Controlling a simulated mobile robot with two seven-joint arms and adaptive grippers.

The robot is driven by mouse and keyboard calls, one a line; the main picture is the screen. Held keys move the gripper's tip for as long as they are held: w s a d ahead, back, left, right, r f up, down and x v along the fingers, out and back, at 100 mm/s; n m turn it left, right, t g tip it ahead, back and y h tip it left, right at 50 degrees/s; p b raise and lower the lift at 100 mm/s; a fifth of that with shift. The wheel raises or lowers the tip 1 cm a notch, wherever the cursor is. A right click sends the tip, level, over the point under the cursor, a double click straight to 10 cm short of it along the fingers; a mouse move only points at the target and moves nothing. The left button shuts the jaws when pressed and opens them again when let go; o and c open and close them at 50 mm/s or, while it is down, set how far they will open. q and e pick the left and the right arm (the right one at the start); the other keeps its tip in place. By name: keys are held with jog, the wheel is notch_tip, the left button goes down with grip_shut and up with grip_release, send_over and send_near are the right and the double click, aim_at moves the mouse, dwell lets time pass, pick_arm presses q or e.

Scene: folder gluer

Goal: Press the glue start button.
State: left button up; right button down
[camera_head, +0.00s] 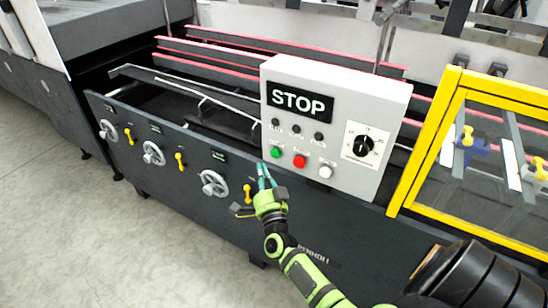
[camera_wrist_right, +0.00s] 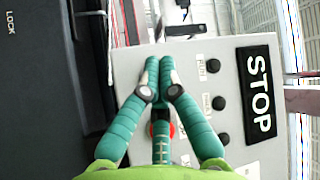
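The control panel (camera_head: 330,110) is a light grey box with a black STOP display (camera_head: 298,101). Its lower row has a green button (camera_head: 276,152), a red button (camera_head: 299,161) and a white button (camera_head: 325,171); their labels are too small to read. My right gripper (camera_head: 264,168) is just below and left of the green button. In the right wrist view its teal fingers (camera_wrist_right: 160,62) are together at the tips and empty. They cover the green button's place; the red button (camera_wrist_right: 166,128) shows partly behind them. Contact cannot be told. My left gripper is out of view.
Three dark knobs (camera_head: 297,131) sit above the buttons, and a black rotary dial (camera_head: 364,146) is to their right. A yellow-framed guard (camera_head: 424,140) stands right of the panel. Handwheels (camera_head: 213,184) and yellow levers line the machine's front. The floor (camera_head: 70,220) in front is clear.

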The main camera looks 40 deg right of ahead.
aim_at(275, 154)
jog(key=shift+w+d+b, duration=0.25)
jog(key=shift+w+d, duration=0.1)
jog(key=shift+d, duration=0.5)
jog(key=shift+w+d+b, duration=0.2)
jog(key=shift+w+d, duration=0.15)
jog(key=shift+d, duration=0.5)
jog(key=shift+d, duration=0.1)
jog(key=shift+w+d, duration=0.15)
jog(key=shift+d, duration=0.15)
jog(key=shift+w+d+b, duration=0.2)
jog(key=shift+d+b, duration=0.15)
jog(key=shift+d, duration=0.1)
dwell(0.8)
jog(key=shift+a, duration=0.1)
jog(key=shift+s+a+p, duration=0.4)
jog(key=shift+a, duration=0.4)
jog(key=shift+a, duration=0.1)
